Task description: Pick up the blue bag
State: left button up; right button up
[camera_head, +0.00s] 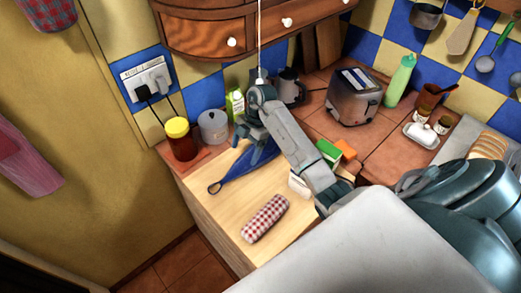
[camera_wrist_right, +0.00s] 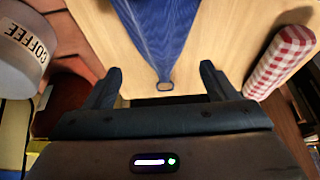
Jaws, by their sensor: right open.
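The blue bag (camera_head: 240,169) lies flat on the pale wooden counter top, with its narrow looped end toward the left. My right gripper (camera_head: 252,142) is above the bag and covers part of it in the head view. In the right wrist view the bag (camera_wrist_right: 165,32) narrows toward a small ring at its end. That ring shows between the two open fingers of my right gripper (camera_wrist_right: 158,82). Nothing is held, and I cannot tell how high the fingers are above the bag. My left gripper is not in view.
A red checked roll (camera_head: 265,218) lies in front of the bag. A yellow-lidded jar (camera_head: 181,140) and a grey canister (camera_head: 213,127) stand behind left. The counter's front left is clear.

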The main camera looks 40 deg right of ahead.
aim_at(240, 165)
jog(key=shift+a+f, duration=0.25)
jog(key=shift+f, duration=0.3)
jog(key=shift+s+a+f+b, duration=0.15)
jog(key=shift+f+b, duration=0.1)
jog(key=shift+b, duration=0.2)
jog(key=b+x, duration=0.3)
jog(key=x, duration=0.1)
jog(key=shift+a+f+b, duration=0.1)
jog(key=shift+f+b, duration=0.25)
jog(key=shift+f, duration=0.05)
jog(key=shift+a+f, duration=0.1)
jog(key=shift+f, duration=0.05)
jog(key=shift+c, duration=0.2)
jog(key=c, duration=1)
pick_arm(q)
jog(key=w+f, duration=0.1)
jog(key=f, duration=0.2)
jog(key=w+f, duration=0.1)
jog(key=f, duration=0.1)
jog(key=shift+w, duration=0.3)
